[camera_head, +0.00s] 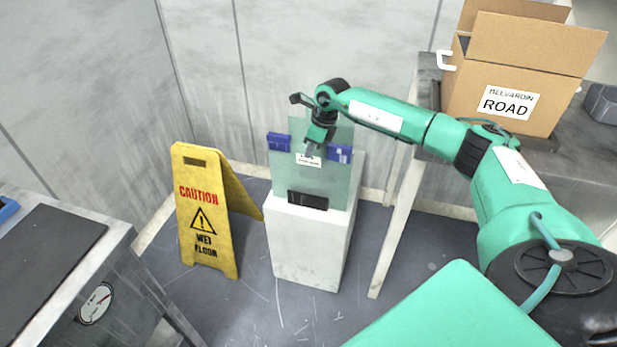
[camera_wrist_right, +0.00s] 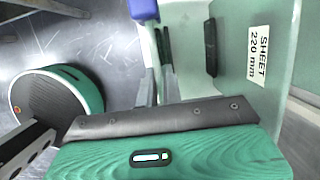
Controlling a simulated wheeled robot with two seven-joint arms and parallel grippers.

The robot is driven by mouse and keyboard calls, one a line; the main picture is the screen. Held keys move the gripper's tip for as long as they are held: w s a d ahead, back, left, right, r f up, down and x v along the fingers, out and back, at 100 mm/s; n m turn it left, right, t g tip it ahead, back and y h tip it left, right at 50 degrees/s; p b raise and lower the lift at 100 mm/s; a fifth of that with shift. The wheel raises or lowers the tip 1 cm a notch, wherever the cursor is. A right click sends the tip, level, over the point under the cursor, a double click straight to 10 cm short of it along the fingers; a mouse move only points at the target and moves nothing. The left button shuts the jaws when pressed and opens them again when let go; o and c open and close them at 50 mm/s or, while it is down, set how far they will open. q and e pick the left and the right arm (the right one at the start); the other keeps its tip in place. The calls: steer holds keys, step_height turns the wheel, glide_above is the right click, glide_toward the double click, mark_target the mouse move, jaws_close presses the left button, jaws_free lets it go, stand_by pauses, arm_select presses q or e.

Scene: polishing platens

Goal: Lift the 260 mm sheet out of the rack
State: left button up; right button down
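A pale green see-through sheet (camera_head: 283,180) stands upright in the rack, a white pedestal (camera_head: 308,250) with blue blocks (camera_head: 278,142) at the sheet's sides. Its white label is too small to read in the head view. In the right wrist view a green sheet (camera_wrist_right: 205,15) carries a label (camera_wrist_right: 259,55) reading "SHEET 220 mm"; I see no 260 mm label. My right gripper (camera_head: 313,148) is at the sheet's upper part, pointing down. Its fingers (camera_wrist_right: 155,88) look close together, and I cannot tell whether glass is between them. My left gripper is out of view.
A yellow wet-floor sign (camera_head: 205,215) stands left of the rack. A grey bench with a dial (camera_head: 97,303) is at lower left. A table with a cardboard box (camera_head: 520,80) is at right. A wall is close behind the rack. Floor (camera_head: 255,300) in front is clear.

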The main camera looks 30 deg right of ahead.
steer(key=shift+w+r, duration=0.15)
steer(key=shift+r, duration=0.05)
steer(key=shift+r, duration=0.1)
steer(key=shift+r+p, duration=2.8)
steer(key=shift+r, duration=1.3)
steer(key=shift+a, duration=0.1)
